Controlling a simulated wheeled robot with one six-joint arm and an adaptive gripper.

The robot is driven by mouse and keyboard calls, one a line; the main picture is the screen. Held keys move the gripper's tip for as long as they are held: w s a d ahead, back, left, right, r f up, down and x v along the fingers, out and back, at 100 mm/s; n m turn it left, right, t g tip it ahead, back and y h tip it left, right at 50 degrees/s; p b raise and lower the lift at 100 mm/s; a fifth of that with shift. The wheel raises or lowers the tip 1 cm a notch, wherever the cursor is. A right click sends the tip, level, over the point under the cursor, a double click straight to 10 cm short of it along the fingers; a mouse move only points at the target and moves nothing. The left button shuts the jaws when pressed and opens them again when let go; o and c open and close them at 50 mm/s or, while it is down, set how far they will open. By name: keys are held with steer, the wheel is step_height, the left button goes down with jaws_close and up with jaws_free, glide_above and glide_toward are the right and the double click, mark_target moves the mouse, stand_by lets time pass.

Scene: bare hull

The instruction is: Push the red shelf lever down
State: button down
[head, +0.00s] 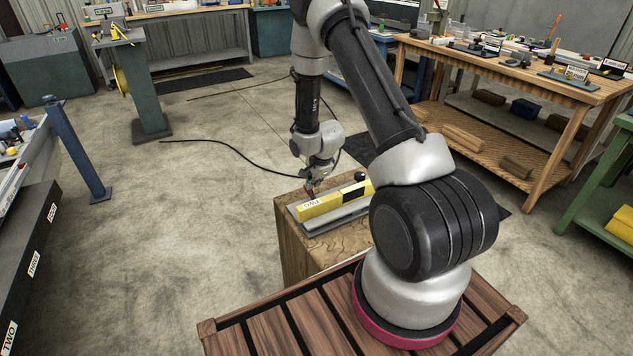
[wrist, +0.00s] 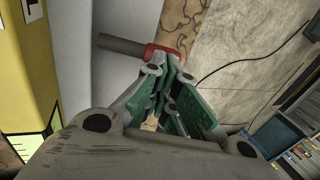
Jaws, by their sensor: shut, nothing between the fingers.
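The red lever (wrist: 161,50) shows in the wrist view as a red end piece on a dark grey rod, beside a pale grey surface. My gripper (wrist: 172,68) has its fingertips together right at the red piece and partly covers it. Whether they touch cannot be told. The lever is too small there to make out clearly. My gripper is shut with nothing held.
The yellow block lies on a grey plate (head: 338,222) on a wooden box (head: 296,252). A black ball (head: 360,176) stands at the block's far end. A wooden workbench (head: 535,72) is at the right, a blue post (head: 77,150) at the left. The concrete floor between is mostly clear.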

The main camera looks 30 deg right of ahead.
steer(key=shift+w+d+f+g, duration=0.3)
steer(key=shift+w+f+g, duration=0.1)
steer(key=shift+g, duration=0.2)
steer(key=shift+w+g, duration=0.1)
steer(key=shift+g, duration=0.3)
steer(key=shift+a+f+g, duration=0.25)
steer(key=shift+a+g, duration=0.1)
steer(key=shift+g, duration=0.05)
steer(key=shift+w+f, duration=0.35)
steer(key=shift+f, duration=0.2)
